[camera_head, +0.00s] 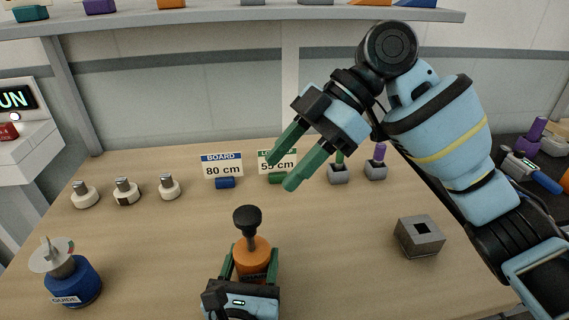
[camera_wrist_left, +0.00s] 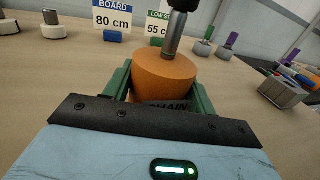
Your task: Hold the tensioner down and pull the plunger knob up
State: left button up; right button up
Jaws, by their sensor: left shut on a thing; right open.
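The orange tensioner (camera_head: 252,250) stands upright on the table, front centre. A metal rod rises from its top to a black plunger knob (camera_head: 247,214). My left gripper (camera_head: 250,266) is shut around the orange body from the near side, one green finger on each side. In the left wrist view the orange body (camera_wrist_left: 165,77) sits between the fingers, with a label partly reading CHAIN below, and the knob (camera_wrist_left: 183,4) is cut off at the top edge. My right gripper (camera_head: 281,171) is open and empty, up and to the right of the knob, apart from it.
A blue GUIDE unit (camera_head: 76,284) with a pale disc stands front left. A grey block (camera_head: 419,236) with a square hole stands right. Several small knobs and pegs, a BOARD sign (camera_head: 222,166) and a second sign (camera_head: 278,158) line the back. A shelf (camera_head: 230,15) runs above.

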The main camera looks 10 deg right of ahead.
pick_arm(q)
jog(key=o, duration=1.6)
jog(key=shift+o, duration=0.2)
jog(key=shift+s, duration=0.1)
jog(key=v, duration=1.2)
